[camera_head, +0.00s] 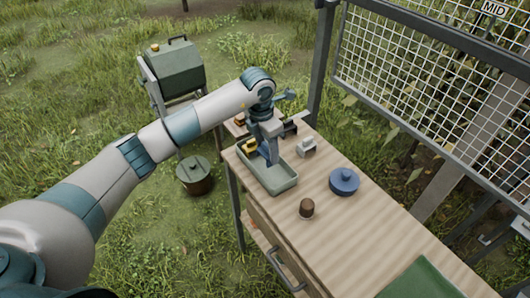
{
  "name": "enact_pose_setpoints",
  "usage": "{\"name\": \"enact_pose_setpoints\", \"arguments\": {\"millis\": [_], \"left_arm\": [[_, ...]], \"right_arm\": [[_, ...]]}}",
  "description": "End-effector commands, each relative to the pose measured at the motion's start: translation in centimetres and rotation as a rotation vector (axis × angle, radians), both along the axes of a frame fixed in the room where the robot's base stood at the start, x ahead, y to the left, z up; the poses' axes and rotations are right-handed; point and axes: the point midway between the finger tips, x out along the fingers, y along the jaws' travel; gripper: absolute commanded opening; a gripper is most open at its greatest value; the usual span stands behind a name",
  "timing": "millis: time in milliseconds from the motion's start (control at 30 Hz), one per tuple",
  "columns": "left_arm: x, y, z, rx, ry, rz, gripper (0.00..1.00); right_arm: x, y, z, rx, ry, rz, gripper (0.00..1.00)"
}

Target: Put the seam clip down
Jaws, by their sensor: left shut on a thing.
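My left gripper (271,158) reaches down over the grey-green tray (284,188) at the far left end of the wooden table. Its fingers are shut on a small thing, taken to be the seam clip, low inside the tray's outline. The fingers hide most of it, and I cannot tell whether it touches the tray floor. A yellow-and-dark piece (249,145) shows beside the fingers at the tray's back left. My right gripper is not in view.
On the table (350,240) stand a grey block-like item (306,148), a blue lidded pot (344,181), a brown-topped jar (306,208) and a green cloth (425,280). A wire mesh panel (430,80) rises behind. A lidded bucket (195,176) stands on the grass.

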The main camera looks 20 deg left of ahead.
Motion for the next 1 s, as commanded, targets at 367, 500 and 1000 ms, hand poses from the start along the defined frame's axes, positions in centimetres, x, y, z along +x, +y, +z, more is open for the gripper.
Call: {"name": "enact_pose_setpoints", "arguments": {"millis": [367, 500, 1000], "left_arm": [[0.9, 0.9, -0.9, 0.000, 0.000, -0.001, 0.28], [0.9, 0.9, -0.9, 0.000, 0.000, -0.001, 0.28], [0.9, 0.9, -4.8, -0.001, -0.001, -0.001, 0.28]], "right_arm": [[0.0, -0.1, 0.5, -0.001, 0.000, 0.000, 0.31], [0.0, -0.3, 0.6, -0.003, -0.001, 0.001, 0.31], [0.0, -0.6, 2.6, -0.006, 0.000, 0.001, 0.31]]}}
